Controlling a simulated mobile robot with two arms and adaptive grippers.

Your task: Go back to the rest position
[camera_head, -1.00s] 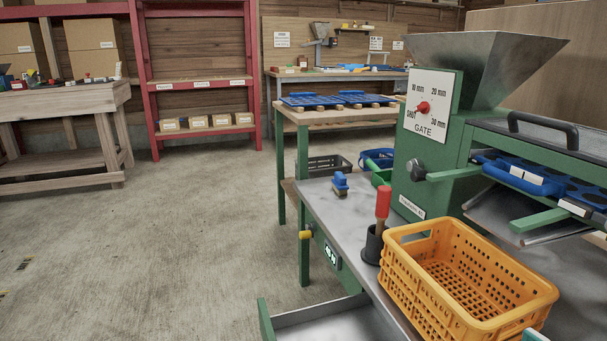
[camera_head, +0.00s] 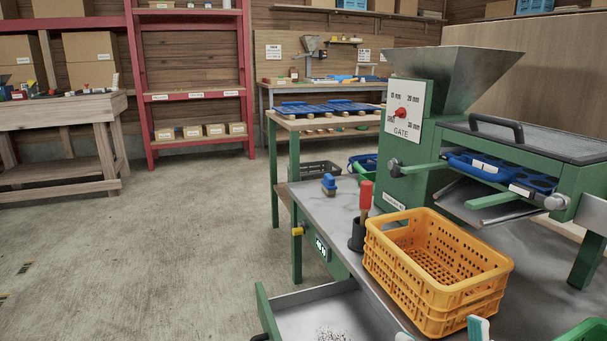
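A green sorting machine (camera_head: 430,185) with a metal hopper (camera_head: 455,80) and a red gate knob (camera_head: 401,113) stands behind the crate. A teal and white piece (camera_head: 478,329) shows at the bottom edge in front of the crate. It is cut off by the frame, and I cannot tell what it is.
A red-handled tool (camera_head: 366,195) stands in a dark holder beside the crate. A metal tray (camera_head: 310,312) with dark specks juts out at the bench's left. Wooden tables and red shelves (camera_head: 197,96) line the back. The left floor is clear.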

